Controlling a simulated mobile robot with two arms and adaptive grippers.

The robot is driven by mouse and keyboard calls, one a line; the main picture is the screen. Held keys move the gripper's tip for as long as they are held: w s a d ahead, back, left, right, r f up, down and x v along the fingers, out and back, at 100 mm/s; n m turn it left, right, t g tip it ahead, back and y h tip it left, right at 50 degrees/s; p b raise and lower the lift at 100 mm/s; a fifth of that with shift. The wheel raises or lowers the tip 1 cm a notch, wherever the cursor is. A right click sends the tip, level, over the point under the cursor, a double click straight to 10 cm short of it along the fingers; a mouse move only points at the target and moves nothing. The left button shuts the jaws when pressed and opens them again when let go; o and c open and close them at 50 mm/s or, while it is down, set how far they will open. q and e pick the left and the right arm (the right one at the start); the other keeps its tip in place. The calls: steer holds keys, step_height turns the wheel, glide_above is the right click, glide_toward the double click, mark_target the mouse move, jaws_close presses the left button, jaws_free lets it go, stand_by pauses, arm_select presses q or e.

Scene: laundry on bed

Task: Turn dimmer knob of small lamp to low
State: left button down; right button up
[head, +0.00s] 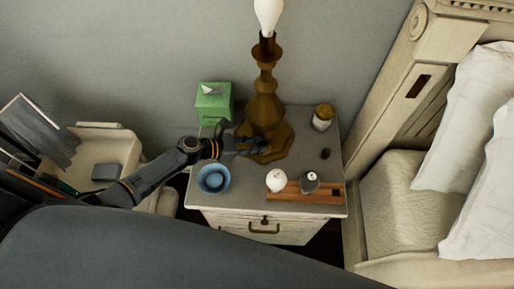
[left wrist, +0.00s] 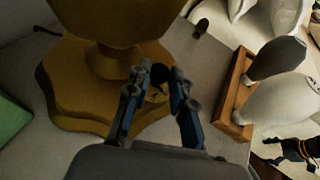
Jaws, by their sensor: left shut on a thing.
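The small lamp (head: 264,105) stands upright on the nightstand, with a bronze-coloured turned body, a stepped base and a bare white bulb (head: 268,15). Its base fills the upper left of the left wrist view (left wrist: 70,85). A small dark dimmer knob (left wrist: 156,92) shows at the edge of the base, between the fingers of my left gripper (left wrist: 160,70). My left gripper (head: 238,143) reaches in from the left at the lamp's base and is shut on the knob. The knob's setting cannot be read, and the bulb's brightness is hard to judge.
On the nightstand (head: 313,115) are a green tissue box (head: 214,103), a blue bowl (head: 213,178), a jar (head: 323,117), a small dark object (head: 325,153) and a wooden tray (head: 326,197) with two items.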

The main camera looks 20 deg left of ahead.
arm_select(q)
steer(key=m+g+h+b, duration=0.1)
steer(key=g+b, duration=0.1)
steer(key=m+g+h+b, duration=0.1)
steer(key=m+b, duration=0.1)
steer(key=w+m+g+b, duration=0.1)
steer(key=m+g+b, duration=0.1)
steer(key=shift+w+a+f+g+h+b, duration=0.1)
steer(key=shift+a+f+g+h+b, duration=0.2)
steer(key=shift+h, duration=0.1)
steer(key=shift+w+r+m+g+b, duration=0.1)
steer(key=shift+r+m+g+b, duration=0.05)
steer(key=shift+m+g+b, duration=0.6)
steer(key=shift+w+r+m+g+b, duration=0.1)
steer(key=shift+m+g+b, duration=0.65)
steer(key=c, duration=1.2)
jaws_free()
steer(key=shift+h, duration=0.3)
steer(key=shift+r, duration=0.1)
